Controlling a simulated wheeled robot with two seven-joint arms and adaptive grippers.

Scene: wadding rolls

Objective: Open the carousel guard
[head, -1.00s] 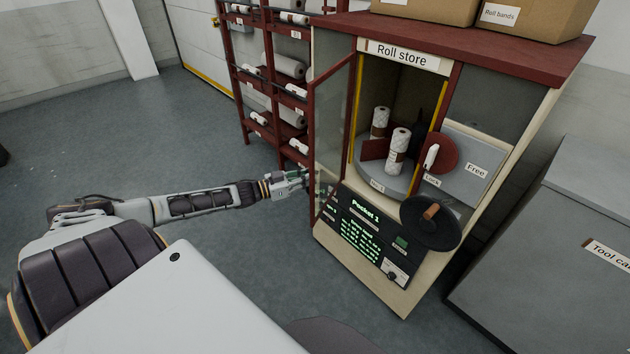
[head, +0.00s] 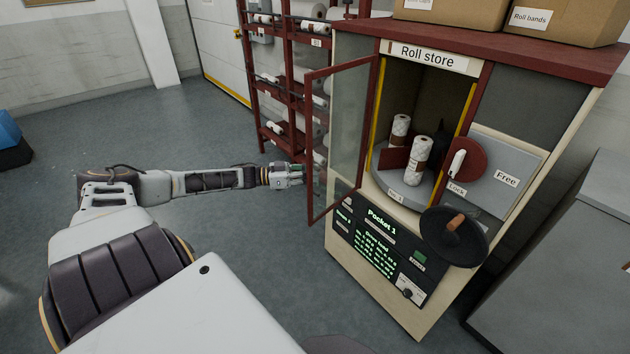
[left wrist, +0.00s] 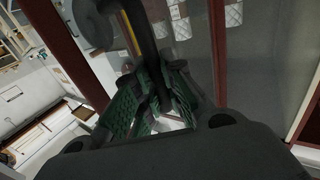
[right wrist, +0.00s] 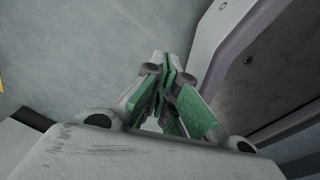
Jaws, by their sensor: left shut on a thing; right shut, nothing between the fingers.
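The carousel guard (head: 347,125) is a glass door in a red frame. It hangs from the left side of the roll store opening and stands swung outward, with the opening uncovered. My left gripper (head: 303,177) is at the guard's free edge. In the left wrist view my left gripper (left wrist: 162,88) is shut on the guard's dark bar handle (left wrist: 145,40). Behind the opening, white patterned rolls (head: 417,157) stand on the grey carousel (head: 382,185). My right gripper (right wrist: 168,82) is shut and empty in the right wrist view, and out of the head view.
The roll store has a black handwheel (head: 462,238), a red lock disc (head: 465,160) and a lit panel (head: 370,240) below the opening. A red rack (head: 290,100) of rolls stands behind the guard. A grey cabinet (head: 560,260) is at right.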

